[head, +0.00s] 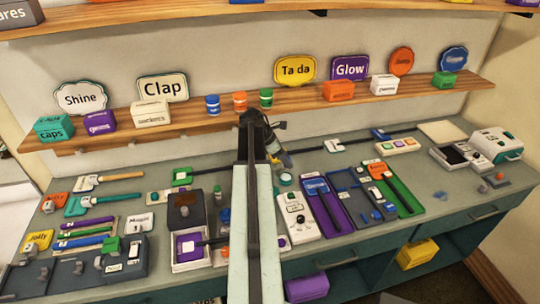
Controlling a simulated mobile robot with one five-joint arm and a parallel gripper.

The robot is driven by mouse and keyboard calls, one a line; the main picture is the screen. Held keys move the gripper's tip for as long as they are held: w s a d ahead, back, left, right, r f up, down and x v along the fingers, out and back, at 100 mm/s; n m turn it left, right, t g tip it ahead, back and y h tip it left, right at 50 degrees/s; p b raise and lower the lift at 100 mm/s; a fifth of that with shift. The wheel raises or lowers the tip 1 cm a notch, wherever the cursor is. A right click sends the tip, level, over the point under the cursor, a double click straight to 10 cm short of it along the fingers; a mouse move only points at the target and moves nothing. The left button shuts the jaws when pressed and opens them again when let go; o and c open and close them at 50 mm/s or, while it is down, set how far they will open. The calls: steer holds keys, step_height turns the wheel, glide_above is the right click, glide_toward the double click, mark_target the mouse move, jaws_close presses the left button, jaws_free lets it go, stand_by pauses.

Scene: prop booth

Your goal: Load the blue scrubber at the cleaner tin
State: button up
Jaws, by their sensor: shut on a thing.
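My gripper (277,150) is at the end of my arm, above the middle of the counter and in front of the back wall. It points down and to the right, and my arm partly covers it. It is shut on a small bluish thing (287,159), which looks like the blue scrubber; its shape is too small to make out. Just below it in the picture, a small round green-and-white tin (285,179) stands on the counter. It may be the cleaner tin, but I cannot read a label. The held thing appears apart from it.
A white device with knobs (297,214), a purple tray (327,207) and a green tray (397,190) stand right of the tin. A wooden shelf (330,107) with cups and boxes runs behind. My arm hides part of the counter.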

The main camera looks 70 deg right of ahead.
steer(key=shift+s+f, duration=0.1)
steer(key=shift+s, duration=0.05)
steer(key=shift+f+b, duration=0.35)
steer(key=shift+b, duration=0.1)
steer(key=f+b, duration=0.5)
steer(key=shift+w, duration=0.2)
steer(key=shift+a+f+b, duration=0.1)
steer(key=shift+f+b, duration=0.3)
stand_by(1.2)
step_height(320, 180, up, 7)
steer(key=p, duration=0.7)
steer(key=shift+r, duration=0.15)
